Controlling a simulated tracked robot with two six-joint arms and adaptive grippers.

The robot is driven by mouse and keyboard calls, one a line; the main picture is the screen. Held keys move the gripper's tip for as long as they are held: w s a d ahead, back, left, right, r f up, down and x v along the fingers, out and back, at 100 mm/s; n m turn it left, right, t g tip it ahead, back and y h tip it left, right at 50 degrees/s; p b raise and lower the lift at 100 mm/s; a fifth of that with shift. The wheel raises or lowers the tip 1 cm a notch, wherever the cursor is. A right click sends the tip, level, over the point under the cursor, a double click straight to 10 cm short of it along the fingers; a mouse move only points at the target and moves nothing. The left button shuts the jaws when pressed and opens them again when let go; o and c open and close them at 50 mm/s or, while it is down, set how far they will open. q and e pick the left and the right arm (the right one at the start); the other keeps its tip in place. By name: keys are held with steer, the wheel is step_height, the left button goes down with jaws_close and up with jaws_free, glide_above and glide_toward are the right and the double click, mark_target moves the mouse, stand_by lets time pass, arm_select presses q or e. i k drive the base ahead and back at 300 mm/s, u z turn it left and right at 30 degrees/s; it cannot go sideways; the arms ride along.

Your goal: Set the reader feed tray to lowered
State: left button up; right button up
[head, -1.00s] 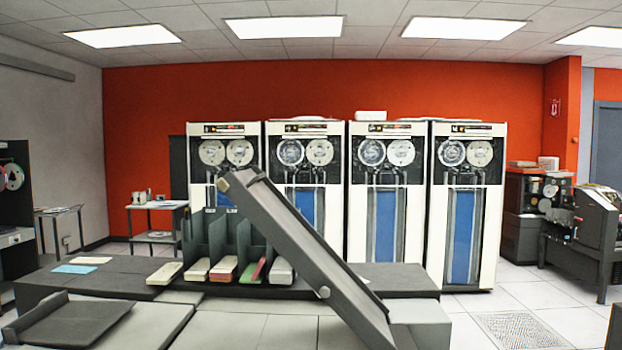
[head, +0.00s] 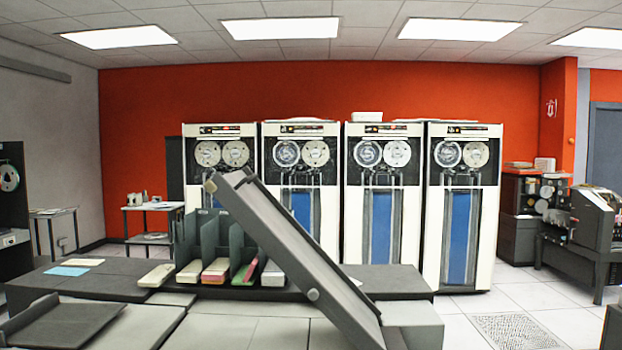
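The reader feed tray (head: 285,250) is a long grey channel with raised side edges. It stands steeply tilted, its upper end high at left centre and its lower end at the bottom of the view. Neither of my grippers is in view.
Behind the tray, a dark counter (head: 110,277) bears upright dividers (head: 208,235) and several card stacks (head: 215,271). A low flat grey tray (head: 70,325) is at the lower left. Tape cabinets (head: 462,205) line the back.

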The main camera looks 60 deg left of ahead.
mark_target(248, 201)
steer(key=u, duration=0.1)
steer(key=k, duration=1.3)
steer(key=u, duration=0.75)
steer(key=i, duration=1)
steer(key=u, duration=0.05)
